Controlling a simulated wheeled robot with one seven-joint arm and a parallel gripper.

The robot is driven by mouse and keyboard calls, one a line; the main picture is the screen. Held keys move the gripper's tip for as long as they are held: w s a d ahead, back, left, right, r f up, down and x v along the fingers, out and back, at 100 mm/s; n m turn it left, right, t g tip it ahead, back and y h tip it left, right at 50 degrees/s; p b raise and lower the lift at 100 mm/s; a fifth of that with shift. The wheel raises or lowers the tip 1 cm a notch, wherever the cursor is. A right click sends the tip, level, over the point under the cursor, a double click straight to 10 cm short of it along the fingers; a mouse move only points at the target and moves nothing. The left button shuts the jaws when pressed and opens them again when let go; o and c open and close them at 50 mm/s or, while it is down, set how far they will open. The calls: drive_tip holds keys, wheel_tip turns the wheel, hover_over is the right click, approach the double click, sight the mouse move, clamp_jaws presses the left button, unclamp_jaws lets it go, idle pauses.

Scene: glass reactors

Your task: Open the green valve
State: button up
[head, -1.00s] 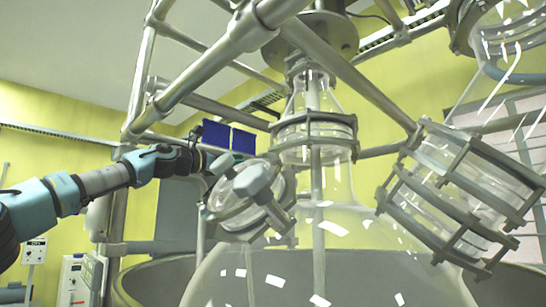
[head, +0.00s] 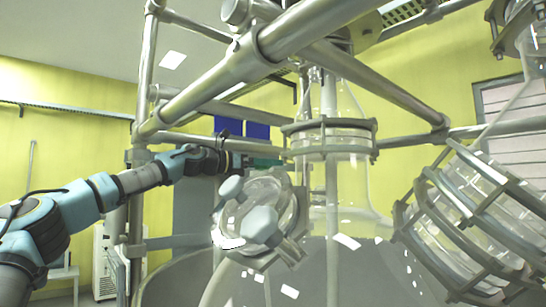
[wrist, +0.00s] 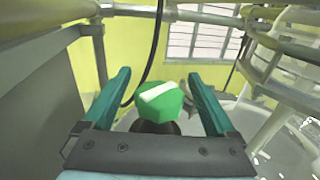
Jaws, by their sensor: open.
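The green valve (wrist: 160,101) shows in the wrist view as a faceted green knob with a white stripe across its top, on a dark stem. My gripper (wrist: 158,78) is open, with one teal finger on each side of the knob. Gaps show between the knob and both fingers, and no contact is visible. In the head view my gripper (head: 240,160) is at the end of the outstretched arm, just behind the glass port with pale knobs. The valve cannot be made out clearly there.
A glass port (head: 262,214) with pale clamp knobs is close in front of my gripper. Metal frame bars (head: 250,55) cross above the arm. The large glass vessel (head: 345,235) and a caged glass port (head: 470,215) fill the right. A dark hose (wrist: 150,55) hangs beyond the valve.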

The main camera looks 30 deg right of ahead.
drive_tip(key=shift+d, duration=0.8)
drive_tip(key=shift+c, duration=0.4)
drive_tip(key=c, duration=1.3)
drive_tip(key=shift+f+t+b, duration=0.1)
drive_tip(key=shift+t+b, duration=0.2)
drive_tip(key=shift+b, duration=0.15)
drive_tip(key=shift+n+t+b, duration=0.6)
drive_tip(key=shift+b, duration=0.2)
drive_tip(key=shift+w+n+t+y+b, duration=0.2)
drive_tip(key=shift+n+t+b, duration=0.35)
drive_tip(key=shift+t, duration=0.25)
drive_tip(key=shift+w+n+t+y+b, duration=0.15)
drive_tip(key=shift+n+t+b, duration=0.35)
drive_tip(key=shift+t, duration=0.3)
